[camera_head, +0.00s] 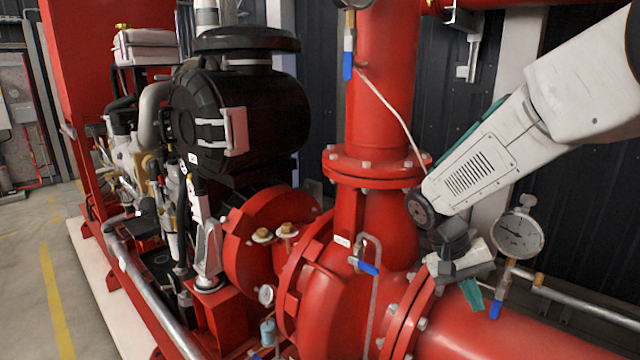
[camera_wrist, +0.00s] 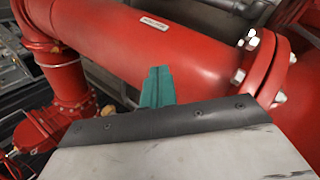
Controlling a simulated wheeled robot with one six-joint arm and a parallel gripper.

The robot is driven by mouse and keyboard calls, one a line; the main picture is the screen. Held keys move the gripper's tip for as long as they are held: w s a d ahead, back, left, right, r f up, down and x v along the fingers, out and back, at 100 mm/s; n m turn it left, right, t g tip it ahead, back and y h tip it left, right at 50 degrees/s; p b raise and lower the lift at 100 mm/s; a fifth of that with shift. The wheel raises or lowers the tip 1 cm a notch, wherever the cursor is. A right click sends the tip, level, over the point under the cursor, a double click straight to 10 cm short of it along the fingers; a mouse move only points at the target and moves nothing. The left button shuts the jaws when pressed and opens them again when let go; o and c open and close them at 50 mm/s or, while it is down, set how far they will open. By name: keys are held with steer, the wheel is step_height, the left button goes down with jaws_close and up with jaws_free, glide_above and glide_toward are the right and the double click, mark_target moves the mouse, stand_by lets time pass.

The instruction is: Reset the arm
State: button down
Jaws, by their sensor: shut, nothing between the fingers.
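My arm reaches in from the upper right in the head view, and my gripper (camera_head: 472,294) points down in front of the large red pipe at the lower right. Its teal fingers lie together with nothing between them. In the wrist view the gripper (camera_wrist: 157,86) shows as a teal pair of fingers over the red pipe (camera_wrist: 165,45). I cannot tell how much space lies between the fingertips and the pipe.
A pressure gauge (camera_head: 518,234) with a blue-handled valve stands close to the right of my gripper. A blue-handled valve (camera_head: 366,267) and a thin bent pipe are to its left. The red vertical pipe (camera_head: 384,95) and black engine housing (camera_head: 240,110) stand further left.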

steer(key=s+a+r+n+t+y, duration=0.1)
steer(key=s+r, duration=0.4)
steer(key=s, duration=0.6)
steer(key=s+a+r+n+t+y, duration=0.2)
steer(key=s+r+t+y, duration=0.1)
steer(key=s, duration=0.9)
steer(key=shift+a+r+y, duration=0.15)
steer(key=shift+r+y, duration=0.45)
steer(key=shift+r, duration=0.6)
